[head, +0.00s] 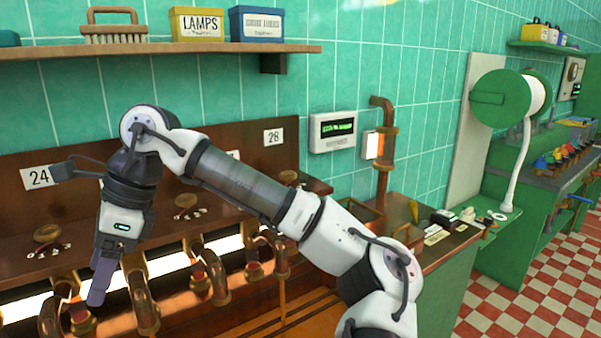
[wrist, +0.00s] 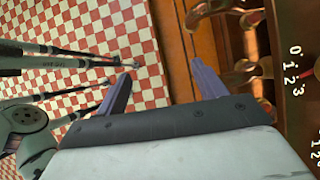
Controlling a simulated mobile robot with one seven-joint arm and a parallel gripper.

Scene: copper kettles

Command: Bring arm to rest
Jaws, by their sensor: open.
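My arm reaches from the lower right to the upper left in the head view, its elbow bent high in front of the tiled wall. My gripper (head: 100,280) hangs fingers down at the left, in front of the copper pipes (head: 143,300). In the wrist view my gripper (wrist: 160,85) has its two purple-grey fingers wide apart with nothing between them. Beyond the fingers, the wrist view shows checkered floor and the edge of a brown wooden counter (wrist: 172,40). I cannot tell whether a finger touches a pipe.
Several copper pipes stand close around my gripper, below a brown panel (head: 95,257) with knobs and number plates. A shelf (head: 30,52) with a brush and tins runs above. Small items (head: 447,217) lie on the counter's right end. Checkered floor (head: 510,312) is clear at the right.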

